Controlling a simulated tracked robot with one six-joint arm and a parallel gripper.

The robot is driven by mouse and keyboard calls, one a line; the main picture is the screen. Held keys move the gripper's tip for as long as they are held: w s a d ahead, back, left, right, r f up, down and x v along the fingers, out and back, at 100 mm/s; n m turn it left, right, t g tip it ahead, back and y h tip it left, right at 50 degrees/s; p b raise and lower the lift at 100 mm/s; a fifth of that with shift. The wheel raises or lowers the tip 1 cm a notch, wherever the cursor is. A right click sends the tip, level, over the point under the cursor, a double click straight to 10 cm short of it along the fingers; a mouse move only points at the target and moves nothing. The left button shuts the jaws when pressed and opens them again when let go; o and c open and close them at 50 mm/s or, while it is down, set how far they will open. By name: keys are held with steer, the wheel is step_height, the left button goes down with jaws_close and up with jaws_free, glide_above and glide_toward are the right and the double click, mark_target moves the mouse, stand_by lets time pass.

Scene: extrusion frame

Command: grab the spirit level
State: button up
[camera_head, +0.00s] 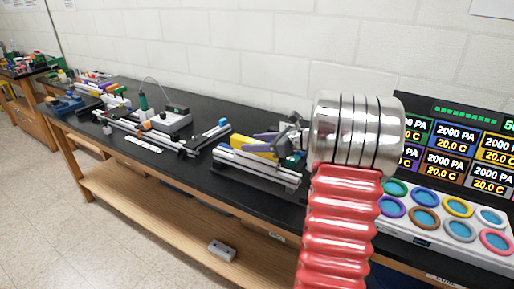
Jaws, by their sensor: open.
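A yellow bar that looks like the spirit level (254,147) lies on a set of silver extrusion rails (256,168) on the black bench. My gripper (262,142) is open, its grey-purple fingers pointing left at the bar. One finger overlaps the bar's upper right part in this view. I cannot tell whether the fingers touch it or are still apart from it. The bar's right end is partly hidden by my gripper.
Left of the bar are long extrusion rails (150,132) with a blue block (224,123), and a grey device (172,122) with a green-handled tool (143,101). A display panel (460,140) stands at right. A grey box (222,250) lies on the lower shelf.

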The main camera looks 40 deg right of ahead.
steer(key=shift+c, duration=0.6)
jaws_close()
stand_by(0.3)
